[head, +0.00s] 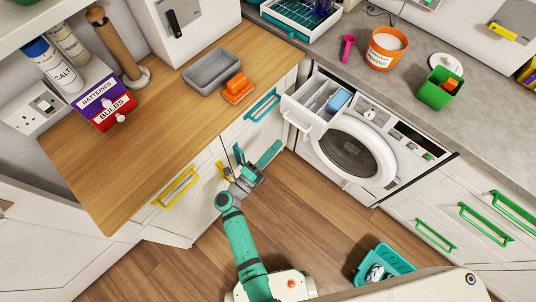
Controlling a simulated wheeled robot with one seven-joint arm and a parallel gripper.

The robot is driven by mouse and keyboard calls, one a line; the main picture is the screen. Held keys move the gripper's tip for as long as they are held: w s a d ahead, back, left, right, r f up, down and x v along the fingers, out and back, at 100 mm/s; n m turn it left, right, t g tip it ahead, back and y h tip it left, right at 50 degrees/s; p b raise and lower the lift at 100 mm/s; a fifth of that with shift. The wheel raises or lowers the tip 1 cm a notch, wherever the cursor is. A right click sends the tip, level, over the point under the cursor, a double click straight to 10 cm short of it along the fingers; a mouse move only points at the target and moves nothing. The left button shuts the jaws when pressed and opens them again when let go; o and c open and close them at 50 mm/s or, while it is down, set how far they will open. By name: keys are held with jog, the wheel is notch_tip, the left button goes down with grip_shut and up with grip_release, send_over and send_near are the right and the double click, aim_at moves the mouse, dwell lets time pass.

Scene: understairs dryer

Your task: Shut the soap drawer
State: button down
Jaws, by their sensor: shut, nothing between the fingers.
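The soap drawer (302,117) stands pulled out from the upper left of the white washing machine (378,166). Its pale front and handle face the lower left. Its open top shows compartments, with a blue item (339,101) towards the machine side. My gripper (251,166) is below and left of the drawer front, in front of the low cupboards. It is shut and empty, with a clear gap to the drawer. The fingertips are small and hard to make out here.
The round washer door (349,152) is shut below the drawer. A teal handle (262,105) and yellow handle (176,187) stick out from the cupboards on the left. A teal basket (384,262) stands on the floor at lower right.

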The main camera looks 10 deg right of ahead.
jog(key=x, duration=0.7)
jog(key=shift+d, duration=0.2)
jog(key=shift+w, duration=0.25)
